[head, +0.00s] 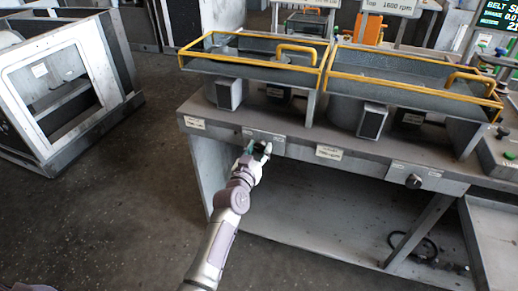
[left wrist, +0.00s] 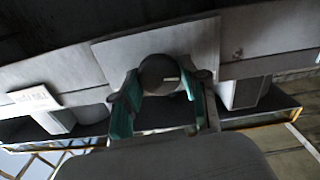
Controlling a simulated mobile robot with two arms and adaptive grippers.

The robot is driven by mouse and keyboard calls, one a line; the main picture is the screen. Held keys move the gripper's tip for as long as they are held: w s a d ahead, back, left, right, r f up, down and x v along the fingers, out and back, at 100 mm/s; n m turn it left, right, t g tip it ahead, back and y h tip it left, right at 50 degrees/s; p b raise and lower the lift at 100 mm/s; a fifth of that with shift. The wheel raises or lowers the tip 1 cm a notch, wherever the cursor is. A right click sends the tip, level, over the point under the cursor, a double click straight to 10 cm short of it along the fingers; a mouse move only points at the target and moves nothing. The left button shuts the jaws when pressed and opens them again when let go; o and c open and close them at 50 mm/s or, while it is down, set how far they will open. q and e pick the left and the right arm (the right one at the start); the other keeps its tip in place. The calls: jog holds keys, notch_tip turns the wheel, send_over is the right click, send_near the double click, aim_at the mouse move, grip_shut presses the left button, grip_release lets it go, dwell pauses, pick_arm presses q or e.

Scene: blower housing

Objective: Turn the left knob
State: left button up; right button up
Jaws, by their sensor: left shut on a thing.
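The left knob (left wrist: 158,75) is a round dark grey knob with a pale line on its face, mounted on a light metal plate. In the left wrist view it sits between the two teal-padded fingers of my left gripper (left wrist: 161,92), which is shut on it. In the head view my left gripper (head: 260,149) is at the front edge of the bench and mostly covers this knob. A second, dark knob (head: 413,181) is on the front panel farther right, clear of the gripper. My right gripper is not in view.
Two grey trays with yellow rims, a left one (head: 190,58) and a right one (head: 335,78), stand above the bench (head: 385,167). A grey metal frame cabinet (head: 18,85) stands at left. The floor (head: 110,220) between is clear. A black cable (head: 425,247) lies under the bench.

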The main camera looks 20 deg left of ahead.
pick_arm(q)
jog(key=m+p, duration=0.2)
jog(key=m, duration=0.2)
jog(key=shift+r, duration=0.1)
jog(key=shift+m+p, duration=0.7)
jog(key=shift+m, duration=0.8)
jog(key=o, duration=1.1)
jog(key=shift+o, duration=0.2)
jog(key=s, duration=1.2)
jog(key=shift+a, duration=0.15)
